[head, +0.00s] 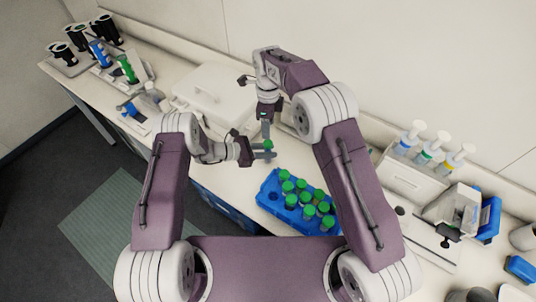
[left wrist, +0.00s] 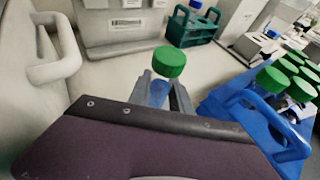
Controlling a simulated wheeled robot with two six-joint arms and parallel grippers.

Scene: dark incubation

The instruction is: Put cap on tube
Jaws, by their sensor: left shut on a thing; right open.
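My left gripper (head: 265,154) is shut on a tube (left wrist: 158,92), which stands between its fingers in the left wrist view. A green cap (left wrist: 168,62) is at the top of this tube, and also shows in the head view (head: 268,145). The cap looks slightly offset from the tube, and I cannot tell whether it is fully seated. My right gripper (head: 266,132) is open, pointing down just above the cap in the head view. It does not show in the left wrist view. The tube is mostly hidden by the fingers.
A blue rack (head: 270,198) with several green-capped tubes stands just right of the left gripper. A pale lidded box (head: 212,92) is behind the grippers. Dispensers (head: 432,148) stand at the right.

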